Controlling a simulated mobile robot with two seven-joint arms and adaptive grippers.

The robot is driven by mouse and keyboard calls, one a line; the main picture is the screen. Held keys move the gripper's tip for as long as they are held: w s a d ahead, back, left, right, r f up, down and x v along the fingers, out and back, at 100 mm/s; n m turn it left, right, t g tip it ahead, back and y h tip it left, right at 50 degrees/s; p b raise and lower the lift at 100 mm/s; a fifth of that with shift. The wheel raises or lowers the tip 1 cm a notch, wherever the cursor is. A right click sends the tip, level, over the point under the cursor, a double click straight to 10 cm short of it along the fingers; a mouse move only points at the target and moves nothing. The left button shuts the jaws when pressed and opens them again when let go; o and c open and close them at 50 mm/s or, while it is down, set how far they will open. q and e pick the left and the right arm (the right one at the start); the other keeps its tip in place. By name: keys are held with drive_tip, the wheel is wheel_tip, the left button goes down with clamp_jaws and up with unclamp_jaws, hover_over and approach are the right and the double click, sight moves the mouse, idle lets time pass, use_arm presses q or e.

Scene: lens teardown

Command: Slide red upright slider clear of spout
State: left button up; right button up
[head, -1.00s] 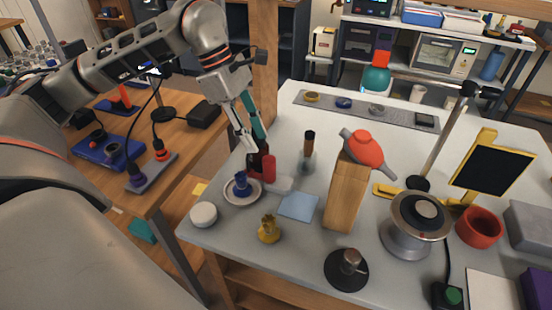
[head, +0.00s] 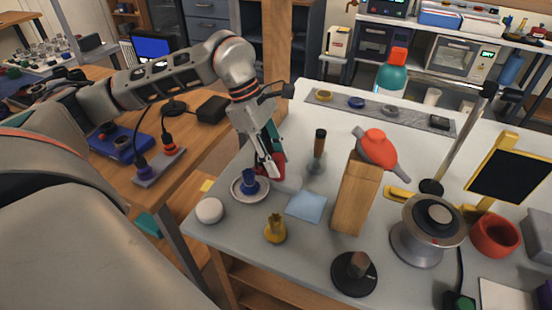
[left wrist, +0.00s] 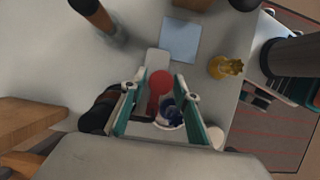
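The red upright slider (left wrist: 158,80) shows in the left wrist view with a round top and narrower stem, between the two teal fingers of my left gripper (left wrist: 166,92). The fingers are apart, with visible gaps beside the red top. In the head view, my left gripper (head: 269,160) reaches down over the slider at the table's left side and mostly hides it. A dark piece (left wrist: 97,112) lies beside the left finger in the wrist view. I cannot tell which part is the spout. My right gripper is not in view.
A blue piece on a white saucer (head: 237,189) stands close to the gripper. A white round piece (head: 209,210), yellow piece (head: 275,229), blue sheet (head: 306,207) and dark-topped post (head: 319,150) are nearby. A wooden block (head: 356,195) bears an orange-red piece (head: 377,148).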

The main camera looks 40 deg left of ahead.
use_arm(q)
clamp_jaws()
drive_tip(key=shift+d, duration=0.15)
drive_tip(key=d, duration=0.3)
drive_tip(key=shift+w+r+p, duration=0.15)
drive_tip(key=shift+w+p, duration=0.2)
drive_tip(key=shift+w, duration=0.05)
drive_tip(key=shift+d, duration=0.3)
drive_tip(key=shift+o, duration=0.9)
unclamp_jaws()
drive_tip(key=shift+a, duration=0.1)
